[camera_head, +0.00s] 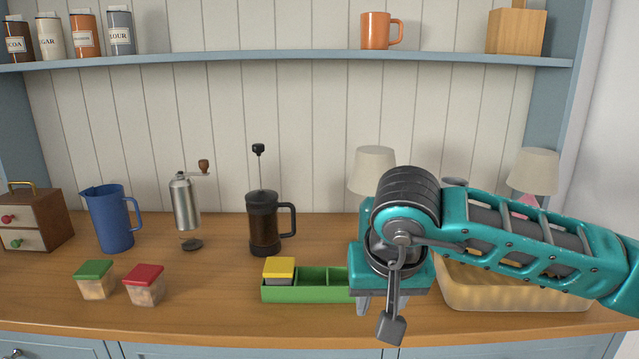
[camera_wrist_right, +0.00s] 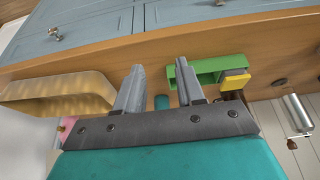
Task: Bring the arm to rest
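My right arm (camera_head: 535,235) comes in from the right, above the counter. My right gripper (camera_head: 379,303) points down in front of the right end of the green divided tray (camera_head: 310,294) and hides that end. In the right wrist view the gripper's two grey fingers (camera_wrist_right: 160,75) stand apart with a gap between them, and no object is held. The tray (camera_wrist_right: 212,68) shows beyond the fingers there. A yellow-lidded container (camera_head: 279,269) sits in the tray's left compartment. My left gripper is not in view.
A cream basket (camera_head: 510,293) stands under my right forearm, partly hidden. Red-lidded (camera_head: 144,284) and green-lidded (camera_head: 95,279) jars, a French press (camera_head: 263,225), a grinder (camera_head: 186,205), a blue pitcher (camera_head: 110,220) and small drawers (camera_head: 35,218) stand leftward. A shelf (camera_head: 280,58) runs above.

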